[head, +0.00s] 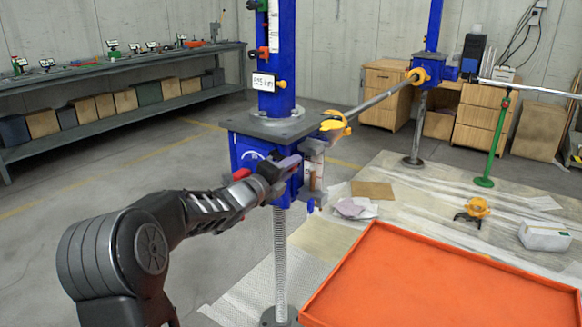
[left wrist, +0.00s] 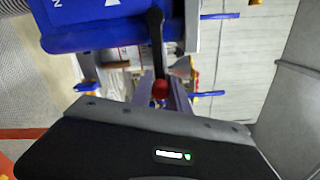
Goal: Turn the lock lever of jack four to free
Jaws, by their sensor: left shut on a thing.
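The near jack has a blue gear housing (head: 246,152) under a grey plate, on a threaded screw (head: 280,250). My left gripper (head: 284,168) reaches in from the left at the front of this housing. In the left wrist view, the black lock lever (left wrist: 156,38) with a red ball end (left wrist: 160,88) runs down from the blue housing (left wrist: 105,35). The gripper's fingers (left wrist: 172,98) are shut at the red end of the lever. In the head view the fingers hide most of the lever. Whether this is jack four cannot be read. My right gripper is not in view.
An orange tray (head: 440,275) lies at the lower right. A bar (head: 380,98) runs from the near jack to a second blue jack (head: 428,68). A yellow clamp (head: 474,208) and a white box (head: 545,235) lie behind the tray. A long workbench (head: 110,70) stands at the left wall.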

